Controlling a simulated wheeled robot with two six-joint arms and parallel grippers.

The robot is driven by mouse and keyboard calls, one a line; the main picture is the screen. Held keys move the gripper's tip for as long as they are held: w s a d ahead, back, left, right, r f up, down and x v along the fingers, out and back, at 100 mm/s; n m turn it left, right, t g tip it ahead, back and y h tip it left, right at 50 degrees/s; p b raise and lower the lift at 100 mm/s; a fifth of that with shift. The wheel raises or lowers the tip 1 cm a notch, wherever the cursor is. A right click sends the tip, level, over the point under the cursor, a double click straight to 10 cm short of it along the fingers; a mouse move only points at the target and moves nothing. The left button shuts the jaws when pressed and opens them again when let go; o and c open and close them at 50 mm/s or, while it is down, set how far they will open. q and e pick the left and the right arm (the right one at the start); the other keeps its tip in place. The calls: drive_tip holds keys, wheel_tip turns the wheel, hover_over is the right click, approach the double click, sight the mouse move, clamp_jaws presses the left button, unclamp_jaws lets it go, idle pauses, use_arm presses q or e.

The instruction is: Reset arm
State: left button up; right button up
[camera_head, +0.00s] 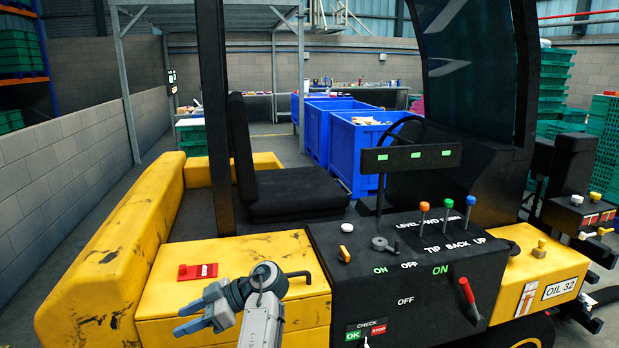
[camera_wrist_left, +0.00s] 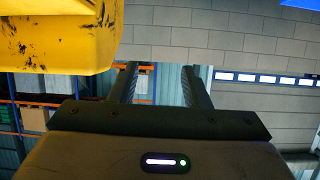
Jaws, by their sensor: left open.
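My left gripper (camera_head: 184,319) is in the lower left of the head view, in front of the yellow side of a forklift-like vehicle (camera_head: 235,262). Its grey arm rises from the bottom edge and bends left at the wrist. The two fingers point left, stand apart and hold nothing. In the left wrist view the gripper (camera_wrist_left: 157,78) also shows two separate dark fingers with nothing between them. My right arm and gripper are not in view.
The black control panel (camera_head: 405,262) with levers is right of my arm. A red switch (camera_head: 197,271) and a black handle (camera_head: 290,275) are close to the gripper. Blue bins (camera_head: 350,150) stand behind. In the wrist view a yellow body part (camera_wrist_left: 55,40) fills the upper left.

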use_arm(q)
wheel_tip(320, 180, down, 11)
drive_tip(key=w+a+m+t, duration=0.2)
drive_tip(key=m, duration=0.3)
drive_tip(key=s+f+m+t+h, duration=0.15)
drive_tip(key=s+f+m, duration=0.25)
drive_tip(key=f, duration=0.8)
drive_tip(key=s+f+m+h, duration=0.3)
drive_tip(key=f+m, duration=0.1)
drive_tip(key=f, duration=0.7)
drive_tip(key=s+f+m+t+h, duration=0.15)
drive_tip(key=s+f+m, duration=0.25)
drive_tip(key=f, duration=0.8)
drive_tip(key=s+f+m+g+h, duration=0.1)
drive_tip(key=s+f+m+h, duration=0.25)
drive_tip(key=s+f, duration=1.45)
drive_tip(key=s+a+f+h, duration=0.1)
drive_tip(key=s+f, duration=0.1)
drive_tip(key=s, duration=1)
drive_tip(key=s+a+f+h, duration=0.2)
drive_tip(key=s, duration=1)
drive_tip(key=shift+s+f, duration=0.3)
drive_tip(key=shift+s, duration=0.1)
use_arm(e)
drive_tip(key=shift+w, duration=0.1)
